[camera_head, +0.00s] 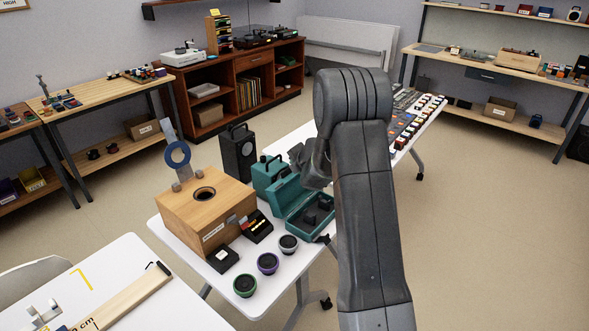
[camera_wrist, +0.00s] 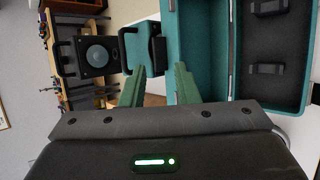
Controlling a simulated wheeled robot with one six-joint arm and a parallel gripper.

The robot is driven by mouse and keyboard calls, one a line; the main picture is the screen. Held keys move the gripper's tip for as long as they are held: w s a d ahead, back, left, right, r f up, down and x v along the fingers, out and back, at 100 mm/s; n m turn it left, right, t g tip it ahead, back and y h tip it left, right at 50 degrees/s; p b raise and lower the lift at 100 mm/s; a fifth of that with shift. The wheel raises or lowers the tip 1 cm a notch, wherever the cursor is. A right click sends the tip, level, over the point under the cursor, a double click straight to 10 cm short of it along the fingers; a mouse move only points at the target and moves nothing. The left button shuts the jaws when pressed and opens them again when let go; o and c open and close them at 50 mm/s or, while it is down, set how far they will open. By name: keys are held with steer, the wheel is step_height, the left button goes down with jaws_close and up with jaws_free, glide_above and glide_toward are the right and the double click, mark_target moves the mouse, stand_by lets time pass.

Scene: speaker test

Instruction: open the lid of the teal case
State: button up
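The teal case (camera_head: 312,232) stands on the white table with its lid (camera_head: 284,195) raised and its dark interior with black blocks showing. In the wrist view the case interior (camera_wrist: 275,45) fills the right side and the teal lid (camera_wrist: 198,45) lies to its left. My gripper (camera_wrist: 159,72) is open, with nothing between its two green fingers. The right fingertip overlaps the lid's edge in the wrist view; I cannot tell whether it touches. In the head view my gripper (camera_head: 303,160) is just behind and above the lid, partly hidden by my arm.
A smaller teal box (camera_head: 268,174) with a black handle and a black speaker (camera_head: 238,152) stand behind the case. A wooden box (camera_head: 205,212) with a hole is to the left. Several round drivers, such as a purple-rimmed one (camera_head: 268,263), line the front edge.

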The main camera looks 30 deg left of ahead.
steer(key=v, duration=0.9)
steer(key=shift+p, duration=0.45)
